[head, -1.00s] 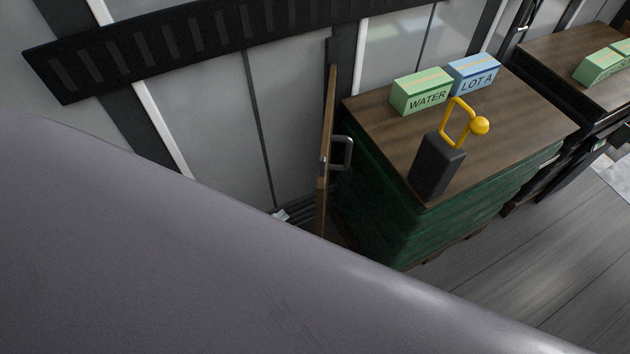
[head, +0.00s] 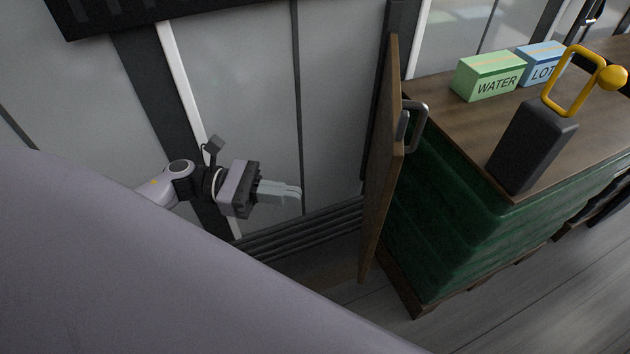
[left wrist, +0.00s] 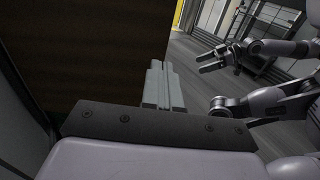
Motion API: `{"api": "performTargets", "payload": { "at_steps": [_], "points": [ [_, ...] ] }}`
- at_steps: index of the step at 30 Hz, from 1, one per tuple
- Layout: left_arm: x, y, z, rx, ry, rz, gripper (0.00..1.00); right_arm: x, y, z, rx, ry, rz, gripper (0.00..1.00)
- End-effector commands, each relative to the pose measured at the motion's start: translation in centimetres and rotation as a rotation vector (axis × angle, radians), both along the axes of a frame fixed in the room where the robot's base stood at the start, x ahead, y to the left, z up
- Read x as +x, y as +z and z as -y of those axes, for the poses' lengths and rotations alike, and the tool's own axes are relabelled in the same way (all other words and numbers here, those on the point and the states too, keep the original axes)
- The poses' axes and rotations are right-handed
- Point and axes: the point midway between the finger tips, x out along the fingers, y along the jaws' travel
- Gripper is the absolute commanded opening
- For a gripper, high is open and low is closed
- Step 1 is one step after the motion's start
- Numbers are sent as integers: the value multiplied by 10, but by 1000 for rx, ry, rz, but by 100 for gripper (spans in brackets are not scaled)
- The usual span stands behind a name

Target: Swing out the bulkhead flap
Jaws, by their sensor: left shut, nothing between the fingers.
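The bulkhead flap (head: 381,180) is a brown wooden panel standing out from the wall, seen nearly edge-on in the head view. Its grey bar handle (head: 417,122) is on the right face, towards the green stack. My left gripper (head: 299,192) is shut and empty, left of the flap and apart from it, fingers pointing right. In the left wrist view, my left fingers (left wrist: 160,66) are together, and the flap's brown face (left wrist: 95,55) fills the upper left. My right gripper (left wrist: 201,62) shows there with its fingers apart and nothing between them.
Right of the flap stands a green-wrapped stack (head: 455,220) with a wooden top. On it are a WATER box (head: 490,77), a blue LOT box (head: 540,62) and a dark block (head: 533,145) with a yellow handle. Grey floor (head: 490,300) lies clear in front.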

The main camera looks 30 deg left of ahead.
Motion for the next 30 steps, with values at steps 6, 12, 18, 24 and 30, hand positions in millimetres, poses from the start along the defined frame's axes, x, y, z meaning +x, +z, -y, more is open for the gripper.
{"api": "performTargets", "payload": {
  "at_steps": [6,12,18,24,30],
  "points": [
    [16,4,43,-8,0,2,0,0,7,0,0,0,2,100],
    [30,4,82,-9,1,-1,0,1,12,0,2,-2,3,100],
    [40,2,109,-6,3,-3,0,1,16,-1,6,-5,4,100],
    [43,2,119,-6,2,-4,0,1,16,-1,7,-6,3,100],
    [43,1,120,-5,3,-5,0,1,16,-1,7,-6,2,100]
  ]
}}
